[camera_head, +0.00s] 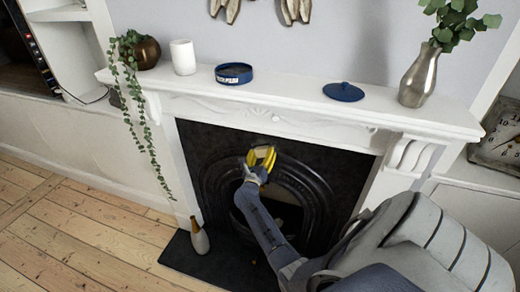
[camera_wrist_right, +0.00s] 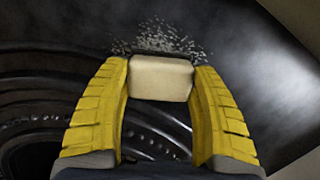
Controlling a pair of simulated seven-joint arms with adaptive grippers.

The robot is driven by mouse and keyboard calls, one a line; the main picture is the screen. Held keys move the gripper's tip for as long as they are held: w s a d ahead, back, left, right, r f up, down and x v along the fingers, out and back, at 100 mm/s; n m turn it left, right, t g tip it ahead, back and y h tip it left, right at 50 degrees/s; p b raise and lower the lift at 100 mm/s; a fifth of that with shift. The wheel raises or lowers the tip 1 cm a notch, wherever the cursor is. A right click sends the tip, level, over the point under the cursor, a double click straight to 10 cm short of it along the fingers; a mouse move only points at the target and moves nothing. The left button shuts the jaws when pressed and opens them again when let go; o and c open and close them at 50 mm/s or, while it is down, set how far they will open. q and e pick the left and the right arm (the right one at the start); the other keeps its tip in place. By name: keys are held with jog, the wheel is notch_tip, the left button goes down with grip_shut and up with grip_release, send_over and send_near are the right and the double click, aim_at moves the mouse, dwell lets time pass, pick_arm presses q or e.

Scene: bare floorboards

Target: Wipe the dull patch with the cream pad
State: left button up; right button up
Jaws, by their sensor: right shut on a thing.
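My right gripper (camera_head: 262,158) has yellow fingers and is raised in front of the black fireplace surround (camera_head: 210,140). In the right wrist view the gripper (camera_wrist_right: 160,80) is shut on the cream pad (camera_wrist_right: 160,78), with a finger on each side of it. The dull patch (camera_wrist_right: 155,38) shows there as pale grey speckles on the dark surface, just beyond the pad's far edge. The pad covers whatever lies under it, and I cannot tell whether it touches the surface. My left gripper is not in view.
The white mantelpiece (camera_head: 290,98) runs above, holding an open blue tin (camera_head: 233,73), a blue lid (camera_head: 343,91), a white cup (camera_head: 183,57), a copper pot with trailing ivy (camera_head: 147,53) and a silver vase (camera_head: 419,75). A bottle-shaped vase (camera_head: 199,238) stands on the dark hearth (camera_head: 185,262).

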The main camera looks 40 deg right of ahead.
aim_at(248, 143)
jog(key=shift+s+d, duration=0.55)
jog(key=shift+s, duration=0.45)
jog(key=shift+s+d, duration=0.6)
jog(key=shift+s, duration=0.45)
jog(key=shift+s+d, duration=0.55)
jog(key=shift+s, duration=0.45)
jog(key=shift+r, duration=0.1)
jog(key=shift+w+a, duration=0.6)
jog(key=shift+w, duration=0.6)
jog(key=shift+w+a, duration=0.65)
jog(key=shift+w, duration=0.55)
jog(key=shift+w+a, duration=0.6)
jog(key=shift+w, duration=0.6)
jog(key=shift+w+a, duration=0.5)
jog(key=shift+w, duration=0.45)
jog(key=shift+w+a, duration=0.55)
jog(key=shift+w, duration=0.35)
jog(key=shift+w+a, duration=0.5)
jog(key=shift+w, duration=0.45)
jog(key=shift+w+r, duration=0.1)
jog(key=shift+r, duration=0.05)
